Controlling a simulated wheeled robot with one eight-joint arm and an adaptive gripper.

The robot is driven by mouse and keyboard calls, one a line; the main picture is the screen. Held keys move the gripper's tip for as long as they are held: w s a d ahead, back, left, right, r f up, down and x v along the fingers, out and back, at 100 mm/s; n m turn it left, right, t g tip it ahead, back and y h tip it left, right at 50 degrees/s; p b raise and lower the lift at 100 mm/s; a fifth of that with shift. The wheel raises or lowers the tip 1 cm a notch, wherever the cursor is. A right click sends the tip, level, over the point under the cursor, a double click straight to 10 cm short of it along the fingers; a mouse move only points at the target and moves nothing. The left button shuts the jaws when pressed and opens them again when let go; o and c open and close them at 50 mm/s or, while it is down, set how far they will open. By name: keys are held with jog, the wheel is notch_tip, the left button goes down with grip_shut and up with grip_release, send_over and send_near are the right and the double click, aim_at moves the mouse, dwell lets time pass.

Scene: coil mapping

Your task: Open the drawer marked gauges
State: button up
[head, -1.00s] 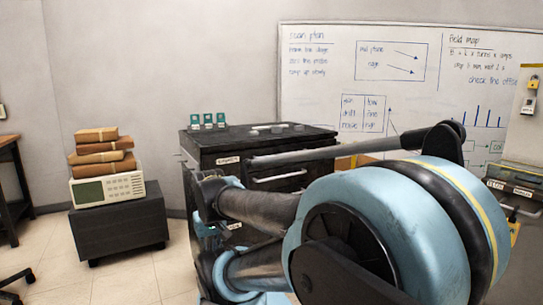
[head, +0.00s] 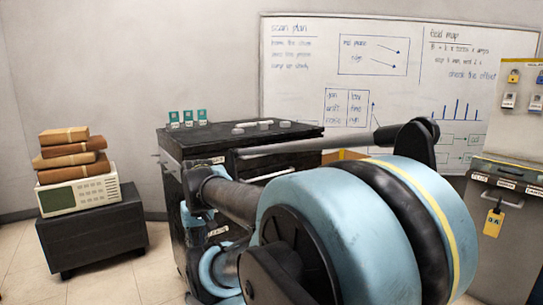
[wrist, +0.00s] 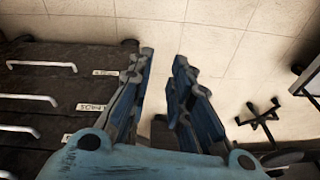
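A dark drawer cabinet (head: 285,141) stands in the middle of the head view, partly hidden behind my arm. It has pale bar handles and small white labels. In the wrist view its drawer fronts (wrist: 50,100) fill the left side, with several pale handles, one of them near the top (wrist: 42,66), and labels (wrist: 92,106) too blurred to read surely. I cannot tell which drawer is marked gauges. No drawer visibly stands out. My gripper (wrist: 163,60) is open and empty, to the right of the drawer fronts in the wrist view, apart from the handles, with floor between its fingers.
A low dark box (head: 92,235) at left carries a cream instrument (head: 78,195) with brown packages on it. Small teal items (head: 188,118) stand on the cabinet top. A grey labelled cabinet (head: 510,235) with a yellow tag stands at right. Floor between box and cabinet is clear.

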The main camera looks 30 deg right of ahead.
jog(key=w+d+r+m+t+y, duration=0.25)
jog(key=w+r+m, duration=0.3)
jog(key=w, duration=0.55)
jog(key=w+d+r+m+t+y, duration=0.1)
jog(key=w+d+r+m, duration=0.1)
jog(key=w+d+r, duration=0.3)
jog(key=w+d+r+m+t+y, duration=0.1)
jog(key=w+d+m+t, duration=0.1)
jog(key=d, duration=0.5)
jog(key=s+d+r+m+t+h, duration=0.1)
jog(key=d+r+m+t, duration=0.15)
jog(key=d, duration=0.85)
jog(key=s+d+r+m+t+h, duration=0.1)
jog(key=d+r+m+t, duration=0.15)
jog(key=d, duration=0.75)
jog(key=s+d+r+m+t+h, duration=0.1)
jog(key=s+d+m+t+h, duration=0.15)
jog(key=d, duration=0.85)
jog(key=shift+n+y, duration=0.3)
jog(key=shift+y, duration=0.1)
jog(key=x, duration=1.2)
jog(key=r+x, duration=0.1)
jog(key=x, duration=0.4)
jog(key=shift+w+d+f, duration=0.1)
jog(key=shift+w+d, duration=0.05)
jog(key=shift+w, duration=0.4)
